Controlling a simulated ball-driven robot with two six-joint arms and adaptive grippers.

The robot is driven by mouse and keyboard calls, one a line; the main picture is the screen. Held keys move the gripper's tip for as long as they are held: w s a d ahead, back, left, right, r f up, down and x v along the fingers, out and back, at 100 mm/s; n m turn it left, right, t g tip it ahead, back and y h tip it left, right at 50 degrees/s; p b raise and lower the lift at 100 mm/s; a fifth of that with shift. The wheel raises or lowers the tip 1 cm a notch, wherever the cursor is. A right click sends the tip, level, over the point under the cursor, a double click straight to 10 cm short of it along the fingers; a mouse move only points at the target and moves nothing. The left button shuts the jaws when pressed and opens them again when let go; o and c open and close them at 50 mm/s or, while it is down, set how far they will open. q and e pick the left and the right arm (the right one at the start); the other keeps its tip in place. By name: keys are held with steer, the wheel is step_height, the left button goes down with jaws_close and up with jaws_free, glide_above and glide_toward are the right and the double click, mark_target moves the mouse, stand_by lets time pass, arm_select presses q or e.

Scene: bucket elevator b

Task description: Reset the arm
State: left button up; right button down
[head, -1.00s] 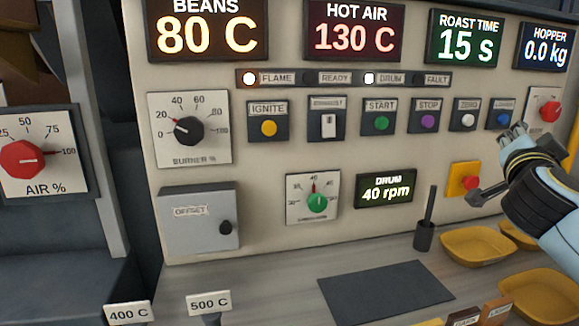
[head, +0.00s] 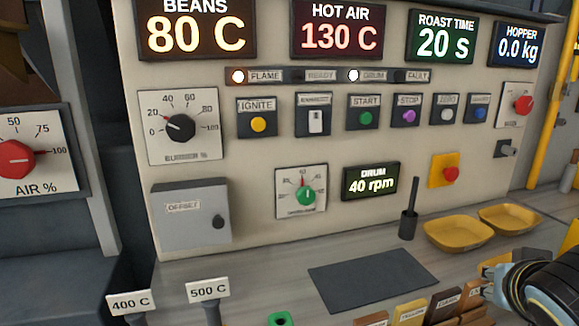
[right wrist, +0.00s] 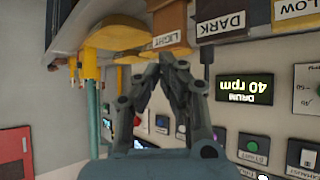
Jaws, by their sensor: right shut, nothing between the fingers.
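My right arm comes in at the lower right of the head view, and its gripper (head: 490,284) is low over the front of the counter, near the labelled blocks. In the right wrist view, the right gripper's (right wrist: 172,62) dark fingers are together with nothing between them. The wrist view is turned over, with the panel lettering upside down. My left gripper is not in view.
The control panel (head: 245,155) holds buttons, knobs and lit displays. Yellow trays (head: 458,233) and a dark cup with a rod (head: 408,222) stand at its foot. Labelled blocks (head: 411,312) line the front edge. A dark mat (head: 372,277) lies bare on the counter.

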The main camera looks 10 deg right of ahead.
steer(key=s+a+f+n+g+y, duration=0.2)
steer(key=s+a+n+y, duration=0.15)
steer(key=s+a, duration=0.35)
steer(key=s+a+f+n+g+y, duration=0.25)
steer(key=s+a+n, duration=0.25)
steer(key=s, duration=0.3)
steer(key=s+d+f+g+b, duration=0.1)
steer(key=d+f+b, duration=0.15)
steer(key=f, duration=1.25)
steer(key=d+f+b, duration=0.1)
steer(key=f+b, duration=0.2)
steer(key=f, duration=1.3)
arm_select(q)
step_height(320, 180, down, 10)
steer(key=b, duration=0.4)
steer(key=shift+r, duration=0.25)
arm_select(e)
steer(key=s+f+g, duration=0.1)
steer(key=s+f, duration=1.8)
steer(key=f, duration=0.2)
steer(key=shift+s+d+f+m, duration=0.15)
steer(key=shift+d+f+m, duration=0.05)
steer(key=shift+d+m, duration=0.2)
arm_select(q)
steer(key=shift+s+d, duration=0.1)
arm_select(e)
steer(key=shift+g, duration=0.35)
